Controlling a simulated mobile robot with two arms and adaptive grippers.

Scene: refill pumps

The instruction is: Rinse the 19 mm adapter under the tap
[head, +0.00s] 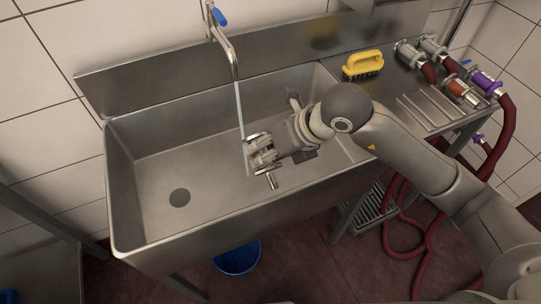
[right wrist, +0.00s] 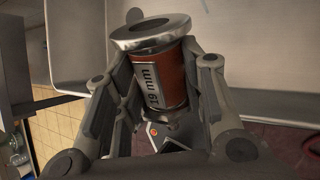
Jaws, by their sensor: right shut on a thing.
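My right gripper (head: 260,152) is over the sink basin, shut on the 19 mm adapter. In the right wrist view the 19 mm adapter (right wrist: 157,78) shows an orange-red band, a "19 mm" label and a metal flange with a hole, between the two fingers (right wrist: 158,90). The tap (head: 228,50) has a blue handle and a thin water stream (head: 240,110) runs down from it. In the head view the stream comes down at the left side of the gripper. I cannot tell exactly where it meets the adapter. My left gripper is not in view.
The steel sink (head: 150,215) has a drain (head: 180,198) at its left. A yellow brush (head: 363,63) and several metal couplings (head: 410,53) lie on the ribbed drainboard at right. Dark red hoses (head: 500,140) hang beyond. A blue bucket (head: 238,260) stands below the sink.

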